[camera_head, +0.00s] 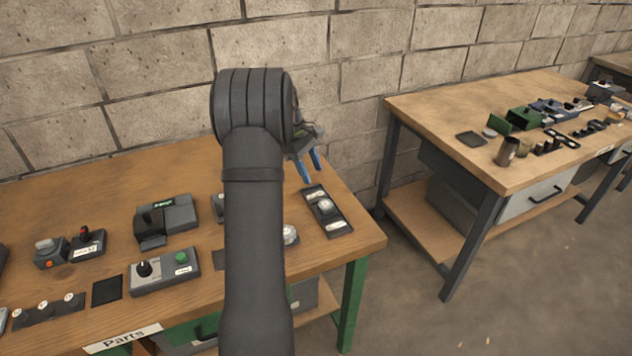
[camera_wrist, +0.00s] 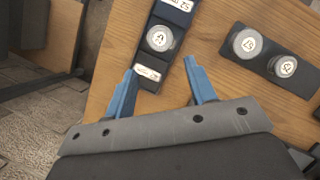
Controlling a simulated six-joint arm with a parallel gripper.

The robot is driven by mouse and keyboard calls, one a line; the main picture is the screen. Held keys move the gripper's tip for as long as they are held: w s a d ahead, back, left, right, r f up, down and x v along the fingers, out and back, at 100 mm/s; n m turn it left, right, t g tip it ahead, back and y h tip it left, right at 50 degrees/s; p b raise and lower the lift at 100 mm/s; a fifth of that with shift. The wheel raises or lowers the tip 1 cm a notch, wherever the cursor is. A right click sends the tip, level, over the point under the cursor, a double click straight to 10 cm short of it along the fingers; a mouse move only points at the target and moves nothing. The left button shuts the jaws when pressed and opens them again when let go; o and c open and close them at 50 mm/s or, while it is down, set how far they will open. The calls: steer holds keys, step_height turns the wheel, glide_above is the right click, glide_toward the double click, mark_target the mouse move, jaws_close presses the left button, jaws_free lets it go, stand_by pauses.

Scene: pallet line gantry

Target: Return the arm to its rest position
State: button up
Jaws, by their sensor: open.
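My gripper (camera_head: 309,167) has blue fingers and is above the right end of the near wooden table (camera_head: 70,205). A dark tray (camera_head: 340,228) with a round silver piece (camera_head: 325,205) lies on the table below and slightly right of the fingers. In the wrist view the silver piece (camera_wrist: 160,38) shows beyond the fingertips. My arm hides part of the table's middle.
A box with a black knob and green button (camera_head: 165,272), a dark grey device (camera_head: 166,220) and small switch boxes (camera_head: 68,247) stand on the left. A second bench (camera_head: 440,108) holding several parts stands right, across a floor gap. A block wall (camera_head: 150,80) rises behind.

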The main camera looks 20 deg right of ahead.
mark_target(326, 203)
steer(key=shift+w+a+r, duration=0.1)
steer(key=shift+w+r, duration=0.05)
steer(key=shift+r, duration=0.3)
steer(key=shift+f, duration=0.15)
steer(key=x, duration=1.1)
steer(key=shift+f, duration=0.1)
steer(key=shift+d, duration=0.25)
steer(key=shift+r, duration=1.7)
steer(key=shift+f, duration=0.1)
